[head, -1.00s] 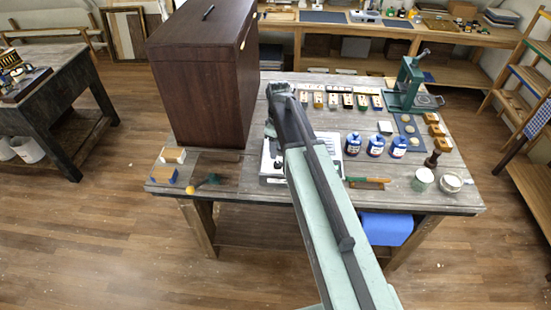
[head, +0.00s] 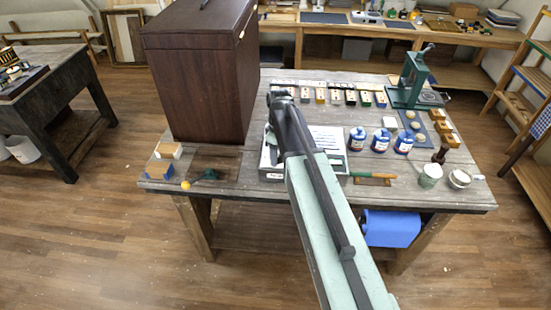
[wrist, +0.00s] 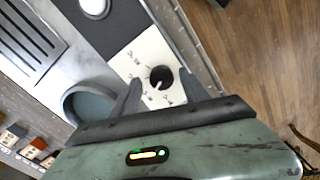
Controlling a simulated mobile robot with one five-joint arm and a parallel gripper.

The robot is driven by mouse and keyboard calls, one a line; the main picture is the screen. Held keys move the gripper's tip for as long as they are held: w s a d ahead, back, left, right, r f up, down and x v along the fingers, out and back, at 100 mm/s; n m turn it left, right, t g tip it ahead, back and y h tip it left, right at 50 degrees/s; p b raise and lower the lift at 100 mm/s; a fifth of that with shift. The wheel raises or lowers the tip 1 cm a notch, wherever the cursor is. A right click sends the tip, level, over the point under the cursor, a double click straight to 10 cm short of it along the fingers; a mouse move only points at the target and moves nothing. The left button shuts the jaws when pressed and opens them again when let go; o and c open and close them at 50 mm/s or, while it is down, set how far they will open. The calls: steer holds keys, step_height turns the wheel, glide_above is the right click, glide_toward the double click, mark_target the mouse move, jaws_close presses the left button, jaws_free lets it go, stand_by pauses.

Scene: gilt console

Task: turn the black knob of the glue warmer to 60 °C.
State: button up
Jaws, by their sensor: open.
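The glue warmer is a grey metal unit (wrist: 52,75) with dark slots and a round well (wrist: 90,104) in the wrist view. Its black knob (wrist: 161,77) sits on a white dial plate with small markings too blurred to read. My gripper (wrist: 160,88) is open, with one finger on each side of the knob and nothing clearly gripped. I cannot tell whether either finger touches it. In the head view the warmer (head: 268,158) shows on the bench, partly hidden behind my arm, which also hides the knob.
A dark wooden cabinet (head: 195,80) stands left of the warmer on the bench (head: 240,180). Blue-labelled bottles (head: 381,141), jars (head: 430,176) and a green press (head: 414,80) stand to the right. A yellow-tipped tool (head: 187,184) lies at the front left.

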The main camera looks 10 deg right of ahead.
jaws_close()
steer(key=shift+a, duration=0.2)
steer(key=shift+d+m, duration=0.15)
steer(key=shift+m, duration=0.15)
steer(key=shift+d+m, duration=0.1)
steer(key=shift+m, duration=0.9)
steer(key=m, duration=1)
steer(key=shift+s+m, duration=0.1)
steer(key=shift+m, duration=2.6)
